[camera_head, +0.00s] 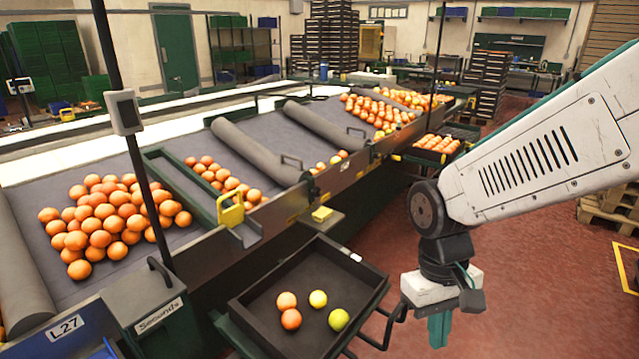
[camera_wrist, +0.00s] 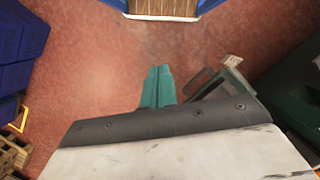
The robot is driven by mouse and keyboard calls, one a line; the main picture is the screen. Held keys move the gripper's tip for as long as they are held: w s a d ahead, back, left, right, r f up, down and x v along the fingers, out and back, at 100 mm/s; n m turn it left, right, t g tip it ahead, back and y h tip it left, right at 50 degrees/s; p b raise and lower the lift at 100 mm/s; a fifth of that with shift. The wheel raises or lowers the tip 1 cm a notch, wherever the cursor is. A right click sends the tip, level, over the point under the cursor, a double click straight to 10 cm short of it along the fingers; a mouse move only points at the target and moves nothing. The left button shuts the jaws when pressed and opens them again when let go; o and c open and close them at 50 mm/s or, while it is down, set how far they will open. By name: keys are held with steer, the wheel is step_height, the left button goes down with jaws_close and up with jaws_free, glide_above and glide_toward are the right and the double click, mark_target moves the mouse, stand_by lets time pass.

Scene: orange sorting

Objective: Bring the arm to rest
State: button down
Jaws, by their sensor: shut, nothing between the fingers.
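My white arm (camera_head: 540,150) reaches in from the right side of the head view and bends down at a dark joint. My gripper (camera_head: 439,330) has teal fingers and hangs pointing down, just right of the black tray. The fingers are together and hold nothing. In the wrist view the gripper (camera_wrist: 158,88) is shut above the bare red floor (camera_wrist: 90,60).
A black tray (camera_head: 253,292) holds two oranges and two yellow-green fruits. The sloped sorting table (camera_head: 240,135) carries heaps of oranges (camera_head: 110,215). Wooden pallets (camera_head: 610,210) stand at the right. Red floor lies open behind my gripper.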

steer(key=s+d+r+m+t, duration=0.3)
steer(key=s+d+r, duration=0.5)
steer(key=r, duration=0.4)
steer(key=shift+s+t+y, duration=0.2)
steer(key=shift+t+y, duration=0.2)
steer(key=shift+t, duration=0.1)
stand_by(1.7)
